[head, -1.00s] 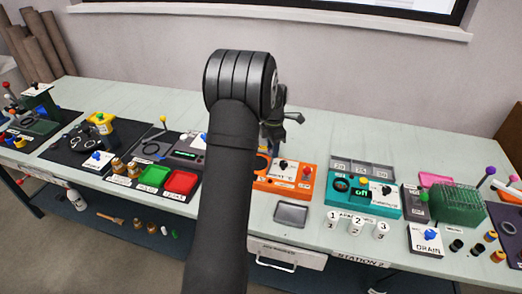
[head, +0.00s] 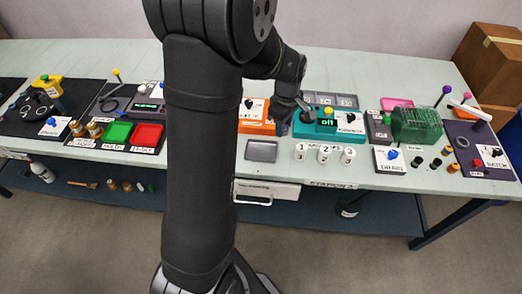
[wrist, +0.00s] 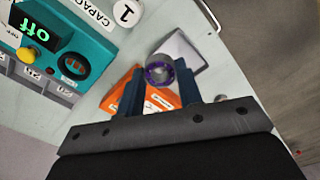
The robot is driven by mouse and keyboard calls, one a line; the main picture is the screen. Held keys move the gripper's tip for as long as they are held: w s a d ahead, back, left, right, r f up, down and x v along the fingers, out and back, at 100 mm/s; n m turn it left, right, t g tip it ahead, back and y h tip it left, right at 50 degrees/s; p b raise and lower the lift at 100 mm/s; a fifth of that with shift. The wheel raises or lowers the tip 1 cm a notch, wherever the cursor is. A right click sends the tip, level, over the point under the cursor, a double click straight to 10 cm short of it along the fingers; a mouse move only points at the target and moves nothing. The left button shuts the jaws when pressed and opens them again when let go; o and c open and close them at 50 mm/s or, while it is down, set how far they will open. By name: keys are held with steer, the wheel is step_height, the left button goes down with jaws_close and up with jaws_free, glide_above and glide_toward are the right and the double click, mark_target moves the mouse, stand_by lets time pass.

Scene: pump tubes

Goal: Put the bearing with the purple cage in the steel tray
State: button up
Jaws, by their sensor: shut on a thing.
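In the wrist view my gripper (wrist: 164,88) is shut on a round bearing with a purple ring (wrist: 158,68), held between the two blue fingers. The steel tray (wrist: 185,52) shows beyond the bearing as a pale grey square, partly covered by it. In the head view the steel tray (head: 262,151) lies flat on the table in front of the orange box and looks empty. My gripper (head: 286,127) is above the table between the orange box and the teal box, right of and behind the tray. The bearing is too small to make out there.
The orange box (head: 254,125) stands behind the tray. The teal box (head: 318,123), with a lit green display, stands right of it. Bare table surrounds the tray's front edge.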

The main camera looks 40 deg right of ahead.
steer(key=s+a+m, duration=0.2)
steer(key=s+m, duration=0.2)
steer(key=s, duration=0.1)
glide_above(261, 152)
steer(key=shift+m, duration=0.4)
step_height(261, 152, down, 8)
steer(key=shift+d+f, duration=0.1)
steer(key=shift+f, duration=1.95)
steer(key=shift+f, duration=0.2)
steer(key=o, duration=1)
steer(key=shift+r, duration=0.1)
